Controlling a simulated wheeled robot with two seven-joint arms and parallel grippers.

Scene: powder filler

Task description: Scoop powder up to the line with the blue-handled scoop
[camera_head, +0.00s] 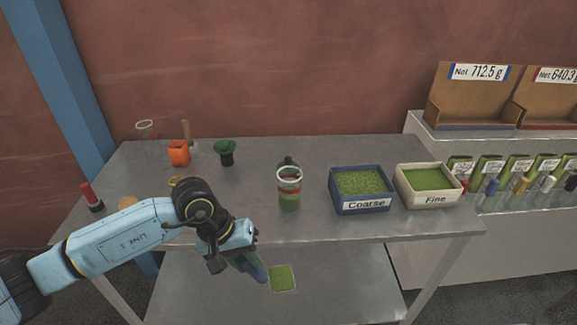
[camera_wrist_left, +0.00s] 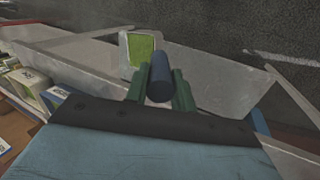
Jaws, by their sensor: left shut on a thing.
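My left gripper (camera_head: 247,262) is shut on the blue handle (camera_head: 258,271) of the scoop, in front of the table's front edge. In the left wrist view the blue handle (camera_wrist_left: 160,78) sits between the green fingers (camera_wrist_left: 158,92). Beside the handle is a pale-rimmed square (camera_head: 283,278) of green, which looks like the scoop's bowl with powder in it; it also shows in the wrist view (camera_wrist_left: 141,48). A clear cup (camera_head: 289,188) with a red band stands on the table, with green in its lower part. My right gripper is not in view.
A blue Coarse tray (camera_head: 362,206) and a white Fine tray (camera_head: 434,199) of green powder stand right of the cup. Several pouches (camera_head: 487,173) line the right shelf.

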